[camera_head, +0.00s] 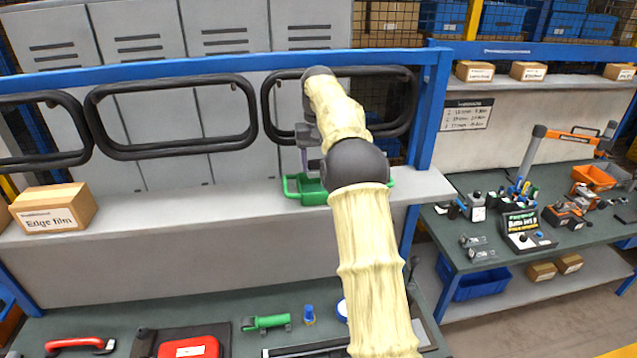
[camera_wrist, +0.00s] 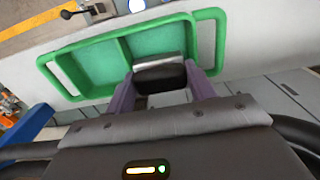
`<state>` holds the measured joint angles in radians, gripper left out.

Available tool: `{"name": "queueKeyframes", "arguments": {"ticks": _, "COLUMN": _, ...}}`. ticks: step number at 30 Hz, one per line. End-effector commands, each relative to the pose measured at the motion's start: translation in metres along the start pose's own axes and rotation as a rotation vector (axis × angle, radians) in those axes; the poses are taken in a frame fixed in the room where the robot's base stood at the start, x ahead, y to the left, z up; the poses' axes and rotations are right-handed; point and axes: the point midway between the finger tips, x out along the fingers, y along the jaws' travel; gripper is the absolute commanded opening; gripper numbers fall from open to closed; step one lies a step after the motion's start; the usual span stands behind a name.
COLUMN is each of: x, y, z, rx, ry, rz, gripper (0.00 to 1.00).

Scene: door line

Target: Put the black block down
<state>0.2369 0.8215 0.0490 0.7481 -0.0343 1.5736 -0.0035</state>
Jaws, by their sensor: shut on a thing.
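My gripper (camera_wrist: 163,82) has purple fingers and is shut on the black block (camera_wrist: 160,77), which shows a dark face with a pale grey strip along one edge. Behind the block in the wrist view is a green tray (camera_wrist: 214,42) with a rim, handle loops and a divider. The block overlaps the larger compartment near one long wall; I cannot tell whether it touches the tray. In the head view the green tray (camera_head: 291,189) sits on the grey shelf, and my gripper (camera_head: 308,172) is over it. The block is not clear there, and my arm hides part of the tray.
A blue rail with black oval loops (camera_head: 172,117) runs above the shelf (camera_head: 200,255). An Edge film box (camera_head: 55,209) stands at the shelf's left. A red case (camera_head: 188,348) and green tool (camera_head: 266,322) lie on the bench below. The shelf between box and tray is clear.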

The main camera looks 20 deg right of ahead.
Motion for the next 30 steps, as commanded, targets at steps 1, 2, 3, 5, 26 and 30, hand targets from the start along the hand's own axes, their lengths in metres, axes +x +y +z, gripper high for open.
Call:
{"name": "queueKeyframes", "arguments": {"ticks": 1, "x": 0.005, "y": 0.000, "z": 0.001, "rx": 0.000, "ry": -0.001, "rz": 0.000, "gripper": 0.18}}
{"name": "queueKeyframes", "arguments": {"ticks": 2, "x": 0.008, "y": 0.000, "z": 0.001, "rx": 0.000, "ry": -0.001, "rz": 0.000, "gripper": 0.18}}
{"name": "queueKeyframes", "arguments": {"ticks": 3, "x": 0.011, "y": 0.000, "z": 0.000, "rx": 0.000, "ry": 0.000, "rz": 0.000, "gripper": 0.18}}
{"name": "queueKeyframes", "arguments": {"ticks": 5, "x": 0.014, "y": 0.000, "z": 0.000, "rx": 0.000, "ry": 0.001, "rz": 0.000, "gripper": 0.18}}
{"name": "queueKeyframes", "arguments": {"ticks": 26, "x": 0.054, "y": 0.000, "z": 0.000, "rx": 0.001, "ry": 0.000, "rz": 0.000, "gripper": 0.18}}
{"name": "queueKeyframes", "arguments": {"ticks": 30, "x": 0.057, "y": 0.000, "z": 0.000, "rx": 0.001, "ry": 0.003, "rz": 0.000, "gripper": 0.18}}
